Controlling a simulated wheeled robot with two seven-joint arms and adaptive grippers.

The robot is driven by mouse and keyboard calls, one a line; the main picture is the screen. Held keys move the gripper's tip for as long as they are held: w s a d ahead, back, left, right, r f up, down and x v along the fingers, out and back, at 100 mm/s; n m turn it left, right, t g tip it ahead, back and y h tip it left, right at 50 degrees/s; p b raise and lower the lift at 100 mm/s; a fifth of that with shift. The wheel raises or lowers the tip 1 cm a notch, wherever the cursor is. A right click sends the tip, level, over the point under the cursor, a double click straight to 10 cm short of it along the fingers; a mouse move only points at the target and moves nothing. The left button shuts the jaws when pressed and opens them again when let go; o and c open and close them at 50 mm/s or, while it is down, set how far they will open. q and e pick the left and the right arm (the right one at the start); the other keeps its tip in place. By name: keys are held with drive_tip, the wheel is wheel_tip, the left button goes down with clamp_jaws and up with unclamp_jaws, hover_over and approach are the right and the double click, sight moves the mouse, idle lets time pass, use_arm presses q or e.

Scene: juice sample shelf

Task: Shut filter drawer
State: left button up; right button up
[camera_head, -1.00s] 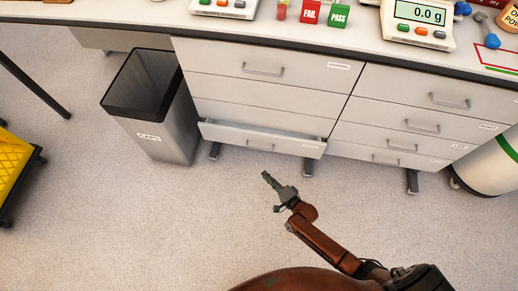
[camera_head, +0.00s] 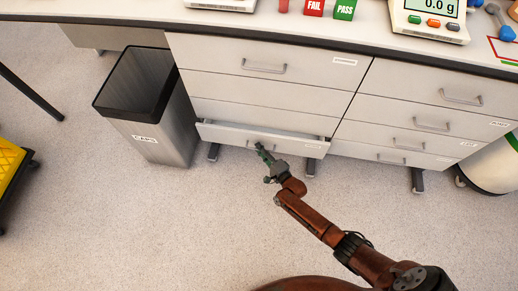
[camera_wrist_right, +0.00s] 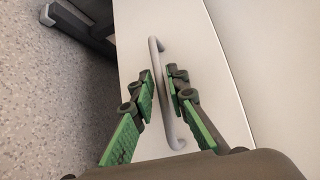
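The bottom drawer (camera_head: 222,133) of the left stack stands partly open, its front out past the drawers above. In the head view my right gripper (camera_head: 260,147) is at the middle of that drawer front and covers much of its handle. In the right wrist view the drawer front (camera_wrist_right: 205,60) is a pale panel with a grey bar handle (camera_wrist_right: 178,132). The right gripper's green-padded fingers (camera_wrist_right: 160,74) are apart, one on each side of the bar. I cannot tell whether they touch it. My left gripper is not in view.
A grey bin (camera_head: 150,110) stands left of the drawers. A second drawer stack (camera_head: 410,105) is on the right, with a white round bin (camera_head: 490,165) beyond it. A yellow item (camera_head: 8,160) is at the left edge. The floor in front is clear.

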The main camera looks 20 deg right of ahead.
drive_tip(key=shift+c, duration=0.2)
clamp_jaws()
idle(0.3)
drive_tip(key=shift+r, duration=0.1)
